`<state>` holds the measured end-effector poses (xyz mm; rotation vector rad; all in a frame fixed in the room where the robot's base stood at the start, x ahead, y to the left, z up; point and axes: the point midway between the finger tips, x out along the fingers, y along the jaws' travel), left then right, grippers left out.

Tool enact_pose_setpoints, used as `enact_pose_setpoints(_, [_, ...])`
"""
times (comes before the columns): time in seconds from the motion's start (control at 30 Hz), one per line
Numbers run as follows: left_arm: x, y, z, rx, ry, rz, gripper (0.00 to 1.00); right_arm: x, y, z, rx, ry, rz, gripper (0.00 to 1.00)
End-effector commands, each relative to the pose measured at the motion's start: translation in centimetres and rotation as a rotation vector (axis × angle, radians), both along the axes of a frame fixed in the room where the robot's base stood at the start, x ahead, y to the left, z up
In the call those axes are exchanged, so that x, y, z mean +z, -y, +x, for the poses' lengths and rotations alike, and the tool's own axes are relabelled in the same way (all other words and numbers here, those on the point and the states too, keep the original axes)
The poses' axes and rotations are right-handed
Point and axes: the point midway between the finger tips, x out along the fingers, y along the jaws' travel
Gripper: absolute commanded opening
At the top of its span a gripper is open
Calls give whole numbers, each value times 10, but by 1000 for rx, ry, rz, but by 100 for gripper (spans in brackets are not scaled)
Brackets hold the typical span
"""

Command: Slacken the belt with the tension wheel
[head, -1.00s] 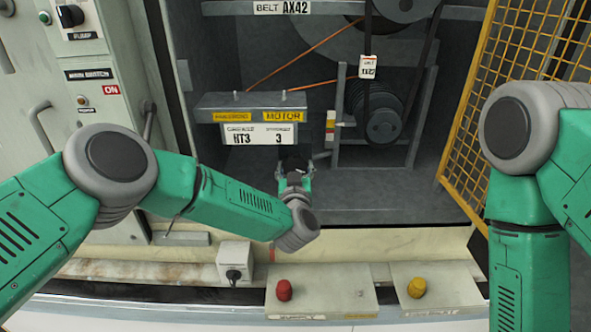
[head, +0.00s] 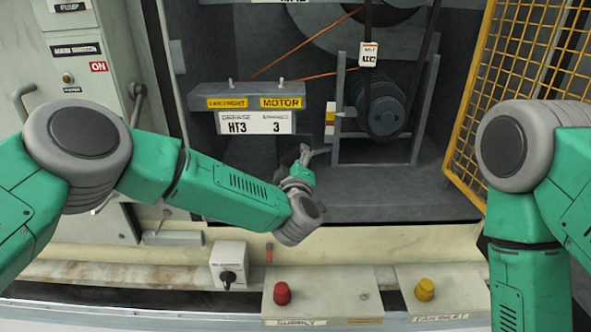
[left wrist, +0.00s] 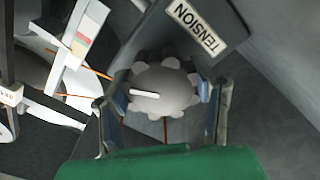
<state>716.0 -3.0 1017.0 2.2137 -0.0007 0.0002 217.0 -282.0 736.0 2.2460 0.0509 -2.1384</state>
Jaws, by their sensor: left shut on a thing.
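The tension wheel (left wrist: 165,88) is a grey knob with a scalloped rim and a white pointer mark, beside a TENSION label (left wrist: 196,28). My left gripper (left wrist: 160,98) has its fingers on opposite sides of the wheel and is shut on it. In the head view my left gripper (head: 299,170) reaches below the HT3 sign, and the wheel is hidden there. The dark belt (head: 367,22) runs down to the motor pulley (head: 386,115) and carries a white tag (head: 369,54). My right arm shows at the right; its gripper is out of view.
A coloured scale (head: 330,118) stands beside the motor frame. The HT3 sign (head: 255,122) hangs over my left gripper. A yellow mesh guard (head: 520,80) is at the right. A red button (head: 282,293), a yellow button (head: 425,289) and a switch box (head: 229,265) line the front.

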Motion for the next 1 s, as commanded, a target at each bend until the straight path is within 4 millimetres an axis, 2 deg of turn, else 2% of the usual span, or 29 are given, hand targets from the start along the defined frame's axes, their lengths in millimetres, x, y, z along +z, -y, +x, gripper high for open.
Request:
enact_pose_setpoints(0.03, [-4,0,0,0,-1,-46,22,-8,0,0,0,0,0,40])
enact_pose_setpoints(0.6, [-4,-1,0,1,-4,-582,22,-54,0,0,0,0,0,40])
enact_pose_setpoints(1.0, [-4,-1,0,4,-7,-849,22,-78,0,0,0,0,0,40])
